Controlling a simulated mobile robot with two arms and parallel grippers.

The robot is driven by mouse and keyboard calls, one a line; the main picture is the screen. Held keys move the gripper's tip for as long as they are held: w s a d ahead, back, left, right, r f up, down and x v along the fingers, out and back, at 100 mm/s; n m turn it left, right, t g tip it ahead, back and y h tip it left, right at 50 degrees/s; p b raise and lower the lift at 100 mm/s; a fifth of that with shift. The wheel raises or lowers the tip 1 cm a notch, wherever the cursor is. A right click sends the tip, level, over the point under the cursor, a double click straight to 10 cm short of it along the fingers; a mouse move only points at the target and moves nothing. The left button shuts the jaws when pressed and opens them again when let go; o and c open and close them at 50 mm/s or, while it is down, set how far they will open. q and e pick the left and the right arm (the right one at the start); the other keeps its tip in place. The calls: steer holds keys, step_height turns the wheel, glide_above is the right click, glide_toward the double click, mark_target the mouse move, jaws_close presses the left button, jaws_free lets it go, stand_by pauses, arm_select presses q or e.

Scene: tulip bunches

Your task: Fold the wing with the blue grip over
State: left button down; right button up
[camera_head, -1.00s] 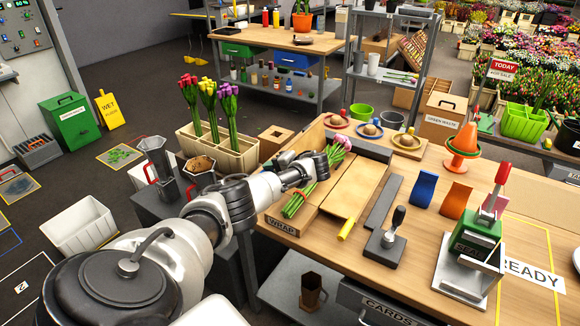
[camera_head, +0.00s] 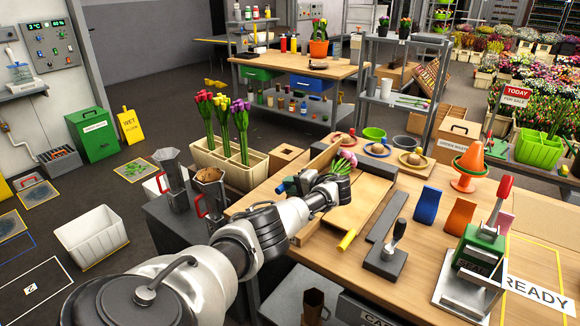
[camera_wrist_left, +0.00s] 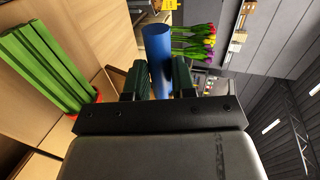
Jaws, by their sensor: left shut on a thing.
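My left gripper (camera_head: 291,185) reaches over the wooden wrapping board and points left. It is shut on the blue grip (camera_head: 281,188), at the board's left side. In the left wrist view, the blue grip (camera_wrist_left: 157,55) stands between the dark green fingers (camera_wrist_left: 160,82). The wing it belongs to is mostly hidden by my arm. The tulip bunch (camera_head: 340,168) lies on the board, largely behind my wrist; its green stems (camera_wrist_left: 42,68) and red tie (camera_wrist_left: 97,97) show in the wrist view. A yellow grip (camera_head: 347,240) sits at the board's near right side. My right gripper is not in view.
A crate of tulip bunches (camera_head: 222,165) and metal jugs (camera_head: 174,180) stand left of the bench. A lever tool (camera_head: 388,252), a green stamp press (camera_head: 478,250), blue and orange stands (camera_head: 427,204), and an orange cone (camera_head: 469,165) stand to the right.

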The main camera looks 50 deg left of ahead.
arm_select(q)
steer(key=shift+s+d+f, duration=0.1)
steer(key=shift+d+f, duration=0.1)
steer(key=shift+f, duration=0.35)
steer(key=c, duration=1.4)
jaws_free()
steer(key=o, duration=0.5)
steer(key=shift+a+f, duration=0.1)
steer(key=shift+a, duration=0.15)
steer(key=shift+r, duration=0.2)
steer(key=v, duration=1)
steer(key=shift+w+d+r, duration=0.1)
steer(key=shift+w+d, duration=0.15)
steer(key=shift+d, duration=0.1)
